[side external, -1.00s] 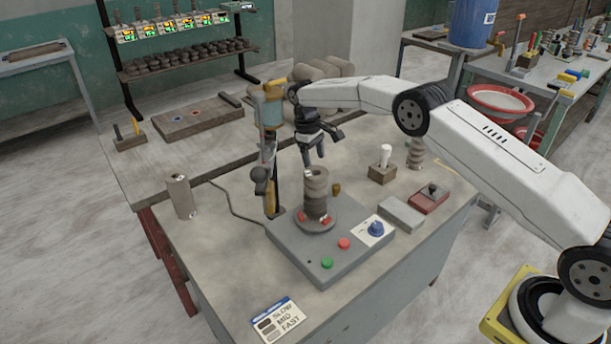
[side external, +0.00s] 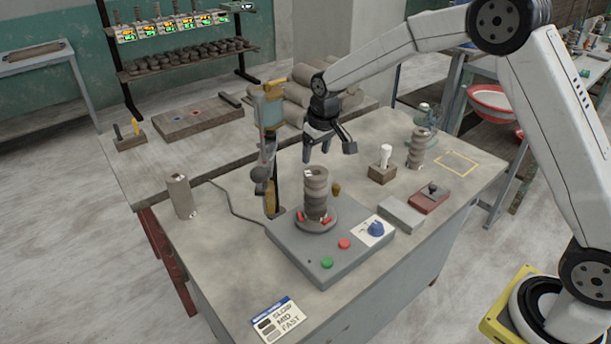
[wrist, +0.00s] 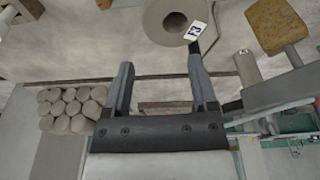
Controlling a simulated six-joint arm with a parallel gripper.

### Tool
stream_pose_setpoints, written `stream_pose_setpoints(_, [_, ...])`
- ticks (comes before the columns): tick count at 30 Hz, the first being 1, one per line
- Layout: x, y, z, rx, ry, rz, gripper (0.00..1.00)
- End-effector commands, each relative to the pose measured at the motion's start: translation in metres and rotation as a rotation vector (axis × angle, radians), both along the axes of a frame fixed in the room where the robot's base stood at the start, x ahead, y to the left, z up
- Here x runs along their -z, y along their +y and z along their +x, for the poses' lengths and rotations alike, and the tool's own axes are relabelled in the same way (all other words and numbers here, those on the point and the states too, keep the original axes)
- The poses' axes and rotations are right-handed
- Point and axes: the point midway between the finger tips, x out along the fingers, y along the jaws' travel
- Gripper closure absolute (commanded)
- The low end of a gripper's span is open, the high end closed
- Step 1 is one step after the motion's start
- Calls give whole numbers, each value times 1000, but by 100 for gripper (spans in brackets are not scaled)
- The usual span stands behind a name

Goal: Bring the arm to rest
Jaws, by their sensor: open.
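My gripper (side external: 318,152) is in the air above and just behind the stack of grey clay rings (side external: 316,190) on the turntable machine. Its two fingers point down and are apart, with nothing between them. In the wrist view the fingers of my gripper (wrist: 160,90) are spread and empty. A round clay piece with a hole and a small white label (wrist: 168,18) shows beyond the fingertips, apart from them. My arm is raised and bent, reaching in from the right.
The grey machine (side external: 300,262) has green and red buttons and a blue knob (side external: 376,228). A jointed stand (side external: 268,140) rises close left of my gripper. Clay rolls (side external: 300,100) are piled behind. A ringed clay column (side external: 419,148) and a yellow outline (side external: 456,162) are at the right.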

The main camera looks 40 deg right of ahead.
Motion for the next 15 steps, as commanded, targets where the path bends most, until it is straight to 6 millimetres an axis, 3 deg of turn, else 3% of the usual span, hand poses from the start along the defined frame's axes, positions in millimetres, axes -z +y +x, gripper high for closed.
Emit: stream_pose_setpoints(15, [-8,-2,-118,27,-29,11,26])
